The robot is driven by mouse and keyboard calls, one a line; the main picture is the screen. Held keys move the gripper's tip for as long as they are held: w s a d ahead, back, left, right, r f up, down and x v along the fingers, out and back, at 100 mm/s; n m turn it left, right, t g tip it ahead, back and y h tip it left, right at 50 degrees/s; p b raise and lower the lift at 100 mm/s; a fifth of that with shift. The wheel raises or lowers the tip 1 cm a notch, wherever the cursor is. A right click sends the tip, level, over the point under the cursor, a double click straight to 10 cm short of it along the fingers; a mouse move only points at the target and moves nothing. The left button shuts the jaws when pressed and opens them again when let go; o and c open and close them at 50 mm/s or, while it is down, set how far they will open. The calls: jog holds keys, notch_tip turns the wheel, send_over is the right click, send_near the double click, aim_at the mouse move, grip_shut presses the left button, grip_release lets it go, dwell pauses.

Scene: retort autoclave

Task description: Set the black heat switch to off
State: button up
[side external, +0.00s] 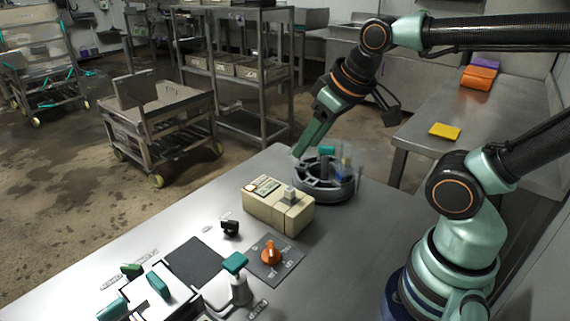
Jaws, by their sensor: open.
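The black heat switch (230,228) is a small black knob on the steel worktop, left of the beige box. Small pale labels lie beside it, too small to read, and I cannot tell which position it is set to.
A beige box (278,207) and a round grey holder (325,191) stand between my gripper and the switch. An orange knob (270,254) on a dark plate and a teal-topped lever (235,263) are close by.

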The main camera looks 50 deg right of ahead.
jog(key=n+g, duration=0.6)
send_over(231, 221)
notch_tip(231, 221, down, 12)
notch_tip(231, 221, down, 12)
jog(key=shift+r, duration=0.25)
grip_shut()
